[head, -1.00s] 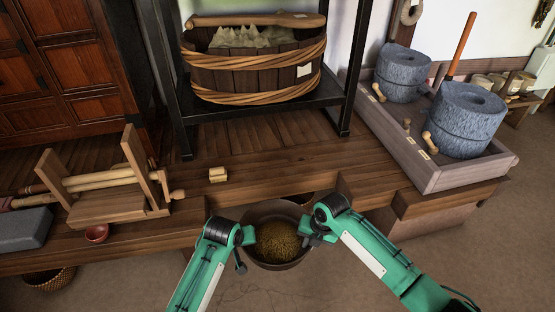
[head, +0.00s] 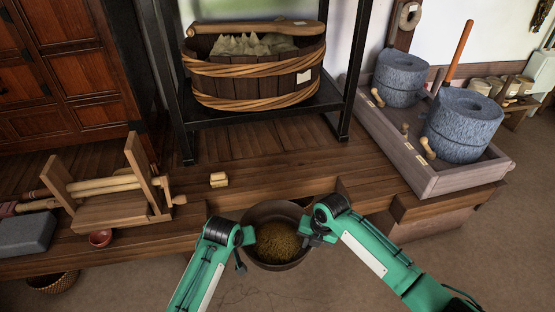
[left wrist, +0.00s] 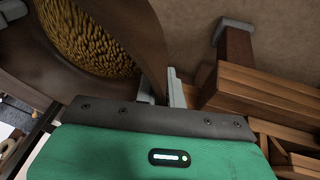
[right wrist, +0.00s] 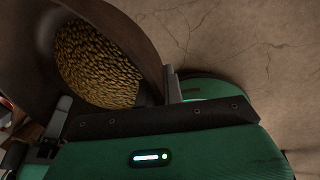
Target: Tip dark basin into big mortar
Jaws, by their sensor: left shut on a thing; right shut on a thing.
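The dark basin (head: 277,214) is a round, dark brown bowl with a layer of yellow-brown grain (head: 276,243) in it. It is held between my two grippers in front of the wooden platform, over the floor. My left gripper (head: 244,238) is shut on its left rim, and my right gripper (head: 312,233) is shut on its right rim. In the left wrist view the basin wall (left wrist: 145,45) passes between the fingers; in the right wrist view the wall (right wrist: 140,40) does too. I cannot make out a big mortar for certain in these views.
The wooden platform (head: 270,155) lies just beyond the basin. Stone querns (head: 460,125) stand in a grey wooden tray (head: 440,182) at the right. A rope-bound tub (head: 250,80) is on a black rack.

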